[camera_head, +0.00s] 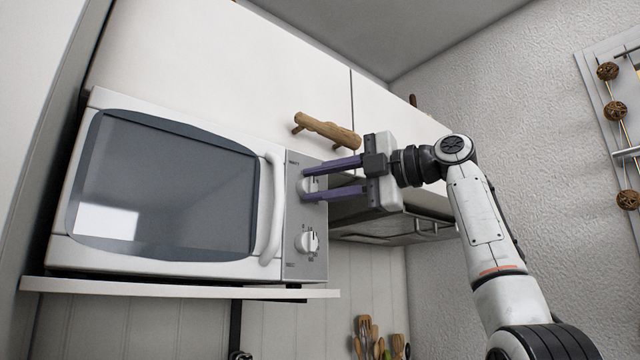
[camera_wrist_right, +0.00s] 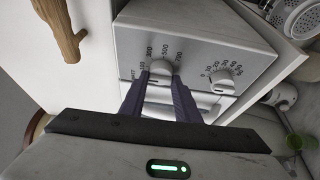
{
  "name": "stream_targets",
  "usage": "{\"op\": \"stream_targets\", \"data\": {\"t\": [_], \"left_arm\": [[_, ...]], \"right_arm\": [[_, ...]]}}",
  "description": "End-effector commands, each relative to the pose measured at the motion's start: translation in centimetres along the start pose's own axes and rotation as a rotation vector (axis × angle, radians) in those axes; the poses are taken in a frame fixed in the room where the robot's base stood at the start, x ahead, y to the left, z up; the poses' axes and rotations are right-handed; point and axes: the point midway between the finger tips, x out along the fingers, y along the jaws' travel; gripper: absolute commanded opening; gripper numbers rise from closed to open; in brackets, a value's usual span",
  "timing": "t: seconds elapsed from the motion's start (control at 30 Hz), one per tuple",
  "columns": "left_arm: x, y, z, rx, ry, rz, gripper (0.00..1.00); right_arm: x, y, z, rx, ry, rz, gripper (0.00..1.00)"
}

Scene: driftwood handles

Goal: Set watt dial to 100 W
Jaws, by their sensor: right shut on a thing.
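The white microwave (camera_head: 268,160) stands on a shelf, with a grey control panel at its right side. The watt dial (camera_head: 308,186) is the upper knob on that panel; it also shows in the right wrist view (camera_wrist_right: 161,70), with numbers around it. My right gripper (camera_head: 304,184) reaches in from the right, and its two purple fingers are closed on the watt dial, one above and one below. In the right wrist view the fingers (camera_wrist_right: 160,88) lie on both sides of the knob. The dial's exact setting is hard to read. My left gripper is not in view.
The lower timer dial (camera_head: 307,242) is on the same panel and also shows in the right wrist view (camera_wrist_right: 222,82). A driftwood handle (camera_head: 328,131) juts from the white cupboard above. A range hood (camera_head: 400,228) is behind my right arm. Utensils (camera_head: 372,335) stand below.

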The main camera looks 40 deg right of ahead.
Motion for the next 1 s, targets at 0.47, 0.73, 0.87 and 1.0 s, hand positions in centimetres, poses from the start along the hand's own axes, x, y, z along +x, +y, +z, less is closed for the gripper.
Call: {"op": "stream_targets", "data": {"t": [0.47, 0.73, 0.87, 1.0], "left_arm": [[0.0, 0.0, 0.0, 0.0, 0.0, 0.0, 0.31], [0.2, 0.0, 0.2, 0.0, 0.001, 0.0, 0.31], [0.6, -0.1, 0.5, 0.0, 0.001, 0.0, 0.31], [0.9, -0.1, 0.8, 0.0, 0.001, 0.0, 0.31]], "right_arm": [[0.0, 0.0, 0.0, 0.0, 0.0, -0.001, 0.48], [-1.0, 0.0, 0.1, 0.0, -0.001, 0.003, 0.48], [-3.3, -0.1, 0.1, 0.0, -0.003, 0.004, 0.48], [-6.2, 0.0, 0.1, -0.001, -0.002, 0.004, 0.48]]}}
